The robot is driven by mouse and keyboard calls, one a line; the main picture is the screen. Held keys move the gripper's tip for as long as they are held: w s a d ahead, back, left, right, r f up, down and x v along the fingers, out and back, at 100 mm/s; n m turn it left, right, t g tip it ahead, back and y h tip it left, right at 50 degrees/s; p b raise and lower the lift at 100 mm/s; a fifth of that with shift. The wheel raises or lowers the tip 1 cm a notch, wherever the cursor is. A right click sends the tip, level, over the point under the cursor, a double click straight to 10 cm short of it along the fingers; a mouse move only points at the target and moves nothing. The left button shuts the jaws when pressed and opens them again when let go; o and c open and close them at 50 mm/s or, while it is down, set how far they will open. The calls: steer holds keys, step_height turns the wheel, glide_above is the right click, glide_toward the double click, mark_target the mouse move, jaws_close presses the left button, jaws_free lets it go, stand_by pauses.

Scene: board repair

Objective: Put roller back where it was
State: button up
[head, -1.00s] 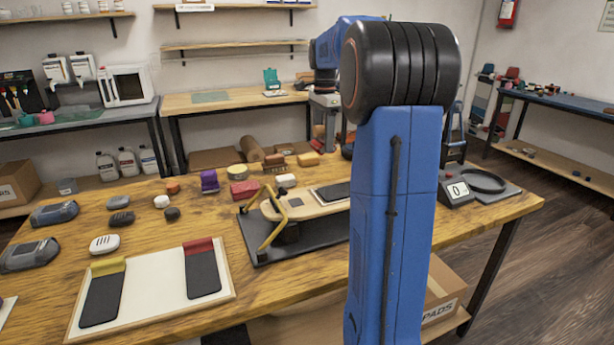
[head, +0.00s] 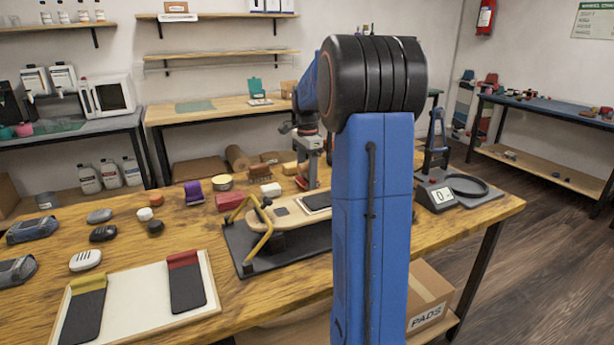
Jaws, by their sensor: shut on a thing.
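My gripper (head: 313,178) points down over the back of the wooden table (head: 240,304), left of my blue arm.
A white board (head: 140,296) with two dark pads lies front left. My arm hides part of the table.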

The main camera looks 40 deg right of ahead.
steer(key=shift+f, duration=0.25)
steer(key=shift+f, duration=0.1)
steer(key=shift+c, duration=0.4)
steer(key=shift+f, duration=0.25)
steer(key=c, duration=0.4)
steer(key=o, duration=1.4)
steer(key=shift+f, duration=0.1)
step_height(320, 180, up, 14)
steer(key=shift+f, duration=0.25)
steer(key=shift+s, duration=0.1)
